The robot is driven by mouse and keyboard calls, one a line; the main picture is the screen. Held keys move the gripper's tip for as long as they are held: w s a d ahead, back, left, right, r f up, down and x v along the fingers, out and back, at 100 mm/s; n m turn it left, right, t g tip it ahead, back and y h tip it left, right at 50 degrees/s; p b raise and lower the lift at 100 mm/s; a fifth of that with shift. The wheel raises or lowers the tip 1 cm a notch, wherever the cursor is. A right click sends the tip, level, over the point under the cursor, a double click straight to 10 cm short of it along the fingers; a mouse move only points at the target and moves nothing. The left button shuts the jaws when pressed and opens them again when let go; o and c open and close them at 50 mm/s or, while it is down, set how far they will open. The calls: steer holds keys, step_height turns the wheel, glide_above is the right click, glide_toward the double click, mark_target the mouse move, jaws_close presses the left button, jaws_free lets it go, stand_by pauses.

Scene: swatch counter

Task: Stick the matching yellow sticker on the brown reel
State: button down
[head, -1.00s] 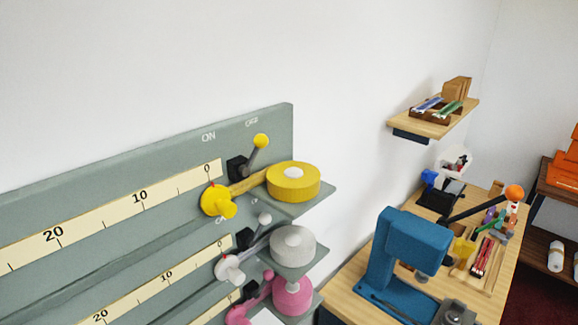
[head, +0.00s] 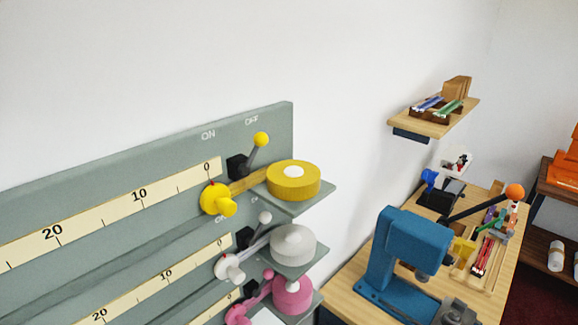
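I cannot make out a brown reel or a yellow sticker in the head view. A yellow reel (head: 292,182) with a white centre sits on the top ledge of the grey-green panel (head: 110,194). A white reel (head: 293,246) sits on the ledge below it, and a pink reel (head: 292,297) lower still. A yellow knob (head: 218,200) is at the zero end of the top ruler strip. My gripper is not in view.
A wooden bench (head: 352,291) at right holds a blue press (head: 412,247) with an orange-tipped lever (head: 515,191), and several small coloured items. A wall shelf (head: 459,118) holds a brown tray. Orange boxes (head: 565,160) stand at the far right.

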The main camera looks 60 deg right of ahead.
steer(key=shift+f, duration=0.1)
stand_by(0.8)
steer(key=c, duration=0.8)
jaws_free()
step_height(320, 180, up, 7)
steer(key=p, duration=0.7)
steer(key=shift+p, duration=0.3)
